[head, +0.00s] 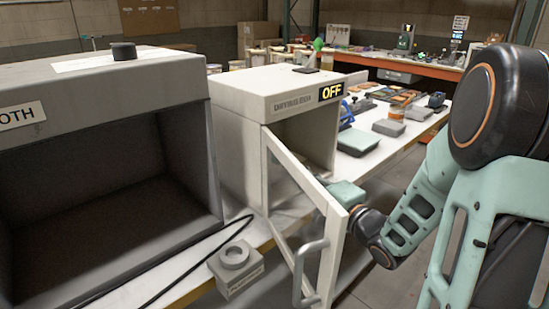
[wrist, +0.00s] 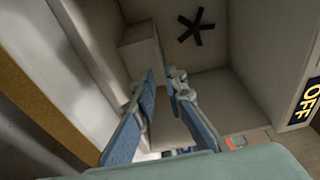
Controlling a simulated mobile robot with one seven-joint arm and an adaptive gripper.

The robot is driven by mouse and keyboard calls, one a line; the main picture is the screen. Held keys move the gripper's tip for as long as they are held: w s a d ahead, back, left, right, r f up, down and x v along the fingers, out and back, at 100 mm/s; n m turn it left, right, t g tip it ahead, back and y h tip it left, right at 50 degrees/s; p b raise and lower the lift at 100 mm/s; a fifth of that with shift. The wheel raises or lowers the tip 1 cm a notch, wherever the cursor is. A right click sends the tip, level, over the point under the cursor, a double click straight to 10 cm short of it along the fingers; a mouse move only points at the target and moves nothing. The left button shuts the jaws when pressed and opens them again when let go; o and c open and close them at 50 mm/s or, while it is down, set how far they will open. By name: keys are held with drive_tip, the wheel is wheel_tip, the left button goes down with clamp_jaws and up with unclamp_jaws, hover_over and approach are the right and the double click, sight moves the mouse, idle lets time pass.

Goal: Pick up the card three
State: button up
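I cannot make out card three in either view. The white drying box (head: 238,126) has its glass-panelled door (head: 331,252) swung open towards me. In the head view my gripper's fingers are hidden behind the door and box side; only its pale green body shows. In the wrist view my gripper (wrist: 160,76) points into the box interior (wrist: 196,96). Its two blue-grey fingers stand apart with a narrow gap. I see nothing held between them. A pale block-like ledge (wrist: 143,52) is just beyond the left fingertip, and a dark star-shaped fan (wrist: 196,26) is on the inner wall.
A lit OFF sign (head: 332,92) is on the box front. A large grey booth (head: 95,89) stands at left, with a small grey block (head: 236,274) and black cable before it. The door handle (head: 305,277) juts out.

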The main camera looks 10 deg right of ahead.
sight(289, 164)
drive_tip(key=b+x, duration=0.1)
drive_tip(key=x, duration=0.4)
drive_tip(key=shift+w+a+r, duration=0.1)
drive_tip(key=shift+w+a, duration=0.05)
drive_tip(key=shift+w, duration=0.15)
drive_tip(key=shift+c, duration=0.5)
clamp_jaws()
drive_tip(key=shift+r, duration=0.15)
